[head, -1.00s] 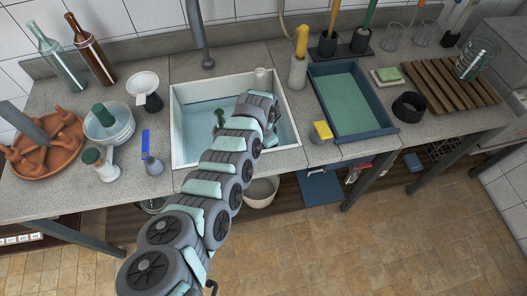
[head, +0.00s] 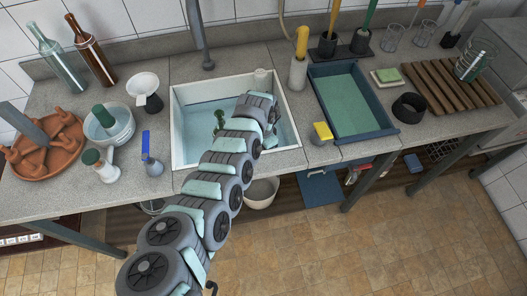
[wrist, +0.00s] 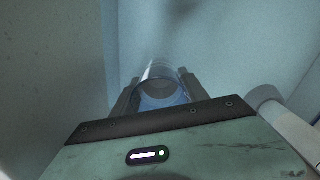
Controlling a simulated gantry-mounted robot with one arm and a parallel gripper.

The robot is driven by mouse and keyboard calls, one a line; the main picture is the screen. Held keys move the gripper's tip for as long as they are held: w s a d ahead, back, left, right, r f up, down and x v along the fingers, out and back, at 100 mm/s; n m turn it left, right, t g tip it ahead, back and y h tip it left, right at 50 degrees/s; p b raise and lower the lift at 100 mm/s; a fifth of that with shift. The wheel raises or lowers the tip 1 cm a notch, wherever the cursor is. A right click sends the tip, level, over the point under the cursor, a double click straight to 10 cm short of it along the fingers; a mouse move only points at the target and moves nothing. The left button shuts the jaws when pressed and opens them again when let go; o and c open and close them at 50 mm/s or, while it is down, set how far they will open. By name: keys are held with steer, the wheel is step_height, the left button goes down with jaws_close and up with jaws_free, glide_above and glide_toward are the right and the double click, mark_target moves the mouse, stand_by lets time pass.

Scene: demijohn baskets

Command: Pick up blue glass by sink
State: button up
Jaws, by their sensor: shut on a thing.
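In the wrist view a clear, bluish glass (wrist: 160,72) with a round rim stands between the two dark fingers of my gripper (wrist: 158,92). My gripper is shut on it, with a finger on each side. The glass is partly hidden by the gripper's dark front plate. In the head view my arm reaches down into the white sink (head: 181,150). My gripper and the held glass are hidden there behind my arm. Pale blue walls surround the glass in the wrist view.
A dark green thing (head: 220,118) shows in the sink beside my arm. A pale cup-like thing (head: 262,78) is at the sink's back edge. A faucet (head: 198,35) hangs over the back.

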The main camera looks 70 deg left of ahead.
steer(key=shift+r, duration=0.15)
step_height(320, 180, up, 20)
steer(key=p, duration=0.4)
